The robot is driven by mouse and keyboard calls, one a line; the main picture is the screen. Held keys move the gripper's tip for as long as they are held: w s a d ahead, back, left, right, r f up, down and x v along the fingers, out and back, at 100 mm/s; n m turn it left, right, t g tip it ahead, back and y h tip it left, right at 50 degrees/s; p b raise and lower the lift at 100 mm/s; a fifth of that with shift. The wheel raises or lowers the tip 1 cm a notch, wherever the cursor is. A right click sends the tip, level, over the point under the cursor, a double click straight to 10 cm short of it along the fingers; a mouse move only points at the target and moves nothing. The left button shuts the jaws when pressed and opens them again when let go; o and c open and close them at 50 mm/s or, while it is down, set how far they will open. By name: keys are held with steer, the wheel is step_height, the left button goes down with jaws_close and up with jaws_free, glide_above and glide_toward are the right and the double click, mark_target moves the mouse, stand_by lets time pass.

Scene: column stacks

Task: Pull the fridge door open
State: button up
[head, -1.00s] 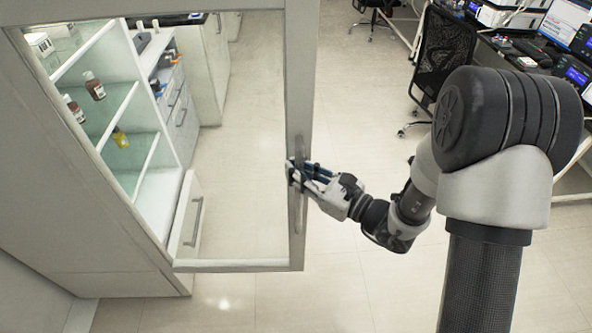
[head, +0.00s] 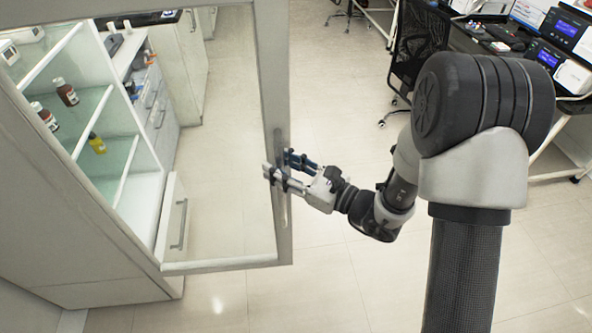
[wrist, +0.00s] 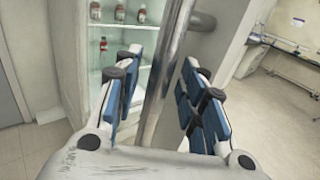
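The fridge (head: 70,215) is a pale cabinet at the left of the head view. Its framed glass door (head: 271,75) stands swung well open, out from the cabinet. The upright metal handle (head: 287,212) is on the door's outer edge; it also shows in the wrist view (wrist: 168,65), slanting between the fingers. My gripper (head: 283,168) is at the handle with its fingers spread on either side. In the wrist view the blue-padded fingers (wrist: 160,88) are apart, with gaps to the handle. Whether any finger touches it is hard to tell.
Bottles (head: 66,92) stand on the fridge's glass shelves. A drawer unit (head: 165,110) is behind the glass door. A black chair (head: 418,50) and a desk with monitors (head: 545,55) are at upper right. The tiled floor between is clear.

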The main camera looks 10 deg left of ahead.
steer(key=v, duration=1.1)
steer(key=shift+d, duration=0.3)
steer(key=shift+s, duration=0.15)
steer(key=s+a+r+n+g+h, duration=0.1)
steer(key=s+r+n+g+h, duration=0.15)
steer(key=s+n+g, duration=0.4)
steer(key=s+a+r+n+g+h, duration=0.2)
steer(key=s+n+g+h, duration=0.15)
steer(key=s+n, duration=0.6)
steer(key=s+d+r+n+t+h, duration=0.1)
steer(key=d+r+n+t+h, duration=0.1)
steer(key=d+h, duration=0.3)
steer(key=s+d+r+n+t+h, duration=0.1)
steer(key=d+n+t+h, duration=0.3)
steer(key=d, duration=0.6)
steer(key=shift+s+r+n+t+h, duration=0.25)
steer(key=shift+r+n+h, duration=0.25)
steer(key=shift+r+n, duration=0.25)
